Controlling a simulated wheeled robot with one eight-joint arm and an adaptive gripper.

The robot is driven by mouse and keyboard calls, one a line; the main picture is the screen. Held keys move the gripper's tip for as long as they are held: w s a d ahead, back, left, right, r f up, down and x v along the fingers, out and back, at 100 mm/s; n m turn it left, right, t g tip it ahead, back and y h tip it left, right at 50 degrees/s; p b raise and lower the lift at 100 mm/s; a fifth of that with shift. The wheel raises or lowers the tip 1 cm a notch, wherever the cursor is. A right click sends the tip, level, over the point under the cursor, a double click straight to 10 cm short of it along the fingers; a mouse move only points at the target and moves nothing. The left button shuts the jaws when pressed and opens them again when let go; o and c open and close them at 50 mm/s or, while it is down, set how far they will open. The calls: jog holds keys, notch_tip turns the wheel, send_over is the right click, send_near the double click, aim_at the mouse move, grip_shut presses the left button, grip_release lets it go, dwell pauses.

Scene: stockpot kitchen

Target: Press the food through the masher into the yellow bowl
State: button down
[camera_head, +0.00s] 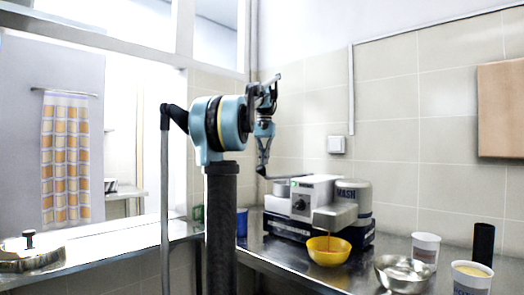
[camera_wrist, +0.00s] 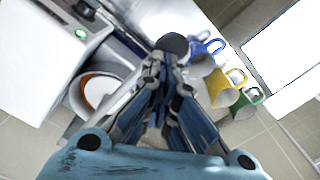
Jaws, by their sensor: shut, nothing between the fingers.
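The white masher machine (camera_head: 313,193) stands on a dark base on the metal counter. The yellow bowl (camera_head: 328,257) sits in front of it, with a thin orange-brown streak above the bowl's inside. In the wrist view a dark round knob (camera_wrist: 173,44) is just beyond my shut fingertips. A white round opening (camera_wrist: 97,93) with orange-brown food inside shows beside the machine body (camera_wrist: 40,60).
Blue (camera_wrist: 207,46), yellow (camera_wrist: 229,82) and green-handled (camera_wrist: 247,100) mugs stand close to my gripper. A metal bowl (camera_head: 403,271), white tubs (camera_head: 426,248) and a black cylinder (camera_head: 483,243) occupy the right counter.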

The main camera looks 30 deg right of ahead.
jog(key=shift+f, duration=0.9)
dwell(2.2)
dwell(1.3)
notch_tip(320, 180, up, 16)
jog(key=shift+f, duration=0.25)
dwell(1.7)
dwell(0.7)
